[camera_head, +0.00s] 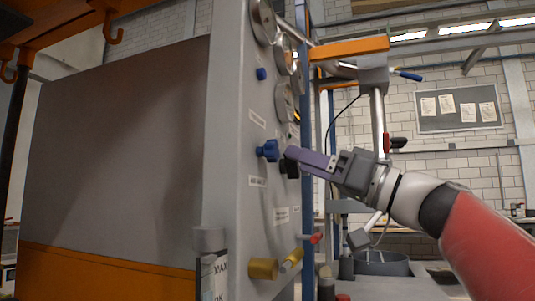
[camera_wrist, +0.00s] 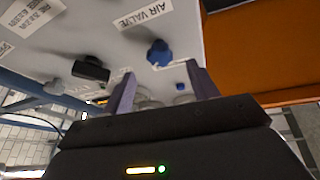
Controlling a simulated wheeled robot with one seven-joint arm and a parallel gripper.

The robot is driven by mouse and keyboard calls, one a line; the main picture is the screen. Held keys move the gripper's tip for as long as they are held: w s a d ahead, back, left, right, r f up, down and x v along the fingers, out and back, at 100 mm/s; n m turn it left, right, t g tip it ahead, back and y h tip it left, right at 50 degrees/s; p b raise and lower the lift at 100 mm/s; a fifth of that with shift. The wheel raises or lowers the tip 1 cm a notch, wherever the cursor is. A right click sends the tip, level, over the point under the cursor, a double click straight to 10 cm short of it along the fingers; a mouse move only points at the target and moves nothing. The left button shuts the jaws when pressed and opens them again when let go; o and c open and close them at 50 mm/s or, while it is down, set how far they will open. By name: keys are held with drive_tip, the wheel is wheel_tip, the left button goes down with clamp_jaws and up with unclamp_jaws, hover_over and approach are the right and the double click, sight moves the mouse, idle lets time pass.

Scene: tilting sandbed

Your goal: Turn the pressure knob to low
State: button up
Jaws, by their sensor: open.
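The grey control panel (camera_head: 232,120) stands upright in the middle of the head view. On it are a blue star-shaped knob (camera_head: 267,150) and a dark knob (camera_head: 289,167) close by. In the wrist view the panel appears upside down, with the blue knob (camera_wrist: 159,53) beside an "AIR VALVE" label and the black knob (camera_wrist: 91,69) to its left. No readable label tells me which is the pressure knob. My gripper (camera_head: 293,156) is close to the panel; its purple fingers (camera_wrist: 163,86) are apart in the wrist view, with no knob held between them.
Round gauges (camera_head: 284,102) and a small blue knob (camera_head: 261,73) sit higher on the panel. A yellow knob (camera_head: 263,269) and a red-tipped valve (camera_head: 314,239) stick out lower down. An orange beam (camera_head: 349,48) crosses above my arm.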

sight(277, 152)
drive_tip(key=p+x, duration=0.1)
drive_tip(key=x, duration=0.5)
drive_tip(key=shift+p, duration=0.3)
drive_tip(key=shift+c, duration=0.5)
drive_tip(key=c, duration=0.9)
